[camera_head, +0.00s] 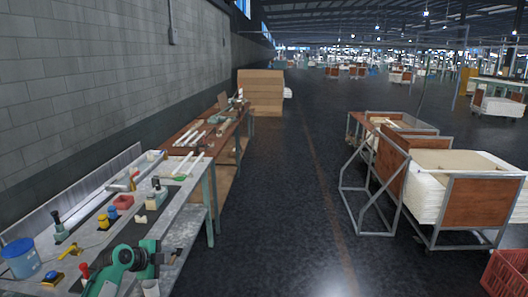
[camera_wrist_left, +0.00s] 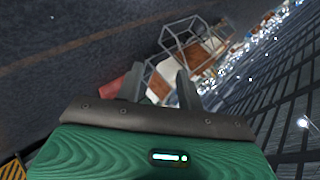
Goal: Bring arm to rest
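My left arm, green with dark joints, comes in at the bottom left of the head view, in front of the near workbench (camera_head: 180,228). Its gripper (camera_head: 176,256) shows small and dark at the end of the arm, near the bench's right edge. In the left wrist view the two dark fingers of the left gripper (camera_wrist_left: 158,84) stand apart with nothing between them. Beyond them that view shows dark floor and carts, seen tilted. My right gripper is in neither view.
Carts with white stacks (camera_head: 456,188) and a red crate (camera_head: 507,273) stand right. The floor between (camera_head: 285,200) is clear.

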